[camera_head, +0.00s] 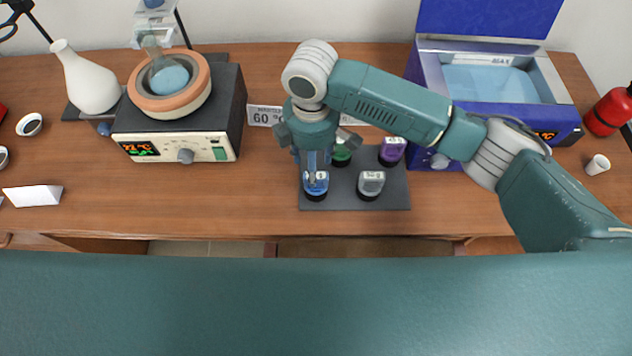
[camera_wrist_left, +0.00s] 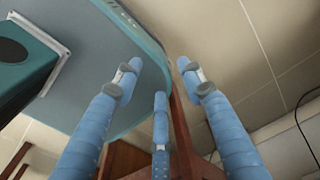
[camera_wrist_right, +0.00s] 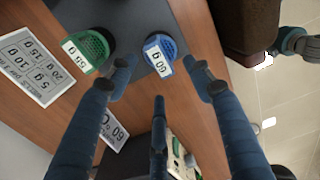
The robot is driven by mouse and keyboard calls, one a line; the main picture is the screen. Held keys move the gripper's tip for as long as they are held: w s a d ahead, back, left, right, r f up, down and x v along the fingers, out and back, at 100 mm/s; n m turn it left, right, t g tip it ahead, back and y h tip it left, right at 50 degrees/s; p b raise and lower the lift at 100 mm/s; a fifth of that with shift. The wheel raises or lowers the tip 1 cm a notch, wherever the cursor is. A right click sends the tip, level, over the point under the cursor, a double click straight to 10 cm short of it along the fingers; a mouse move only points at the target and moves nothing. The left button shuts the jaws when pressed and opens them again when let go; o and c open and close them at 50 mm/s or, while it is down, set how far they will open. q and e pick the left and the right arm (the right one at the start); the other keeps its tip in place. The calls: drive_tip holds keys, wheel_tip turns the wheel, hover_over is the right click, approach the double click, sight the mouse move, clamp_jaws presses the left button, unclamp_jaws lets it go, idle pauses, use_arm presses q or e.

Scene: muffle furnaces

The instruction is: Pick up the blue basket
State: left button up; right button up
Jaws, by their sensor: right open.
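The blue basket (camera_head: 316,186) is a small round cup with a white label, on the front left of a dark mat (camera_head: 338,202). My right gripper (camera_head: 312,160) points down from above, just behind and over the blue basket, and partly hides it. In the right wrist view the blue basket (camera_wrist_right: 160,50) lies ahead of the spread fingers (camera_wrist_right: 160,75), toward the gap between their tips. The fingers are open and hold nothing. My left gripper (camera_wrist_left: 160,80) shows only in the left wrist view, open and empty, away from the bench top.
A green basket (camera_head: 341,156), a purple basket (camera_head: 392,151) and a grey basket (camera_head: 370,185) share the mat. A heating device (camera_head: 184,148) with a bowl stands left. A blue furnace (camera_head: 495,110) stands right. Bench front is clear beside the mat.

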drive_tip(key=shift+f, duration=0.3)
drive_tip(key=f, duration=0.1)
drive_tip(key=f+p, duration=0.1)
drive_tip(key=f, duration=0.1)
drive_tip(key=d+f, duration=0.1)
drive_tip(key=f, duration=0.1)
drive_tip(key=shift+w+p, duration=0.15)
drive_tip(key=shift+p, duration=0.25)
drive_tip(key=shift+a, duration=0.1)
drive_tip(key=shift+c, duration=1)
use_arm(q)
drive_tip(key=shift+w+d+r, duration=0.1)
drive_tip(key=shift+w+r, duration=0.65)
drive_tip(key=shift+r, duration=0.15)
use_arm(e)
clamp_jaws()
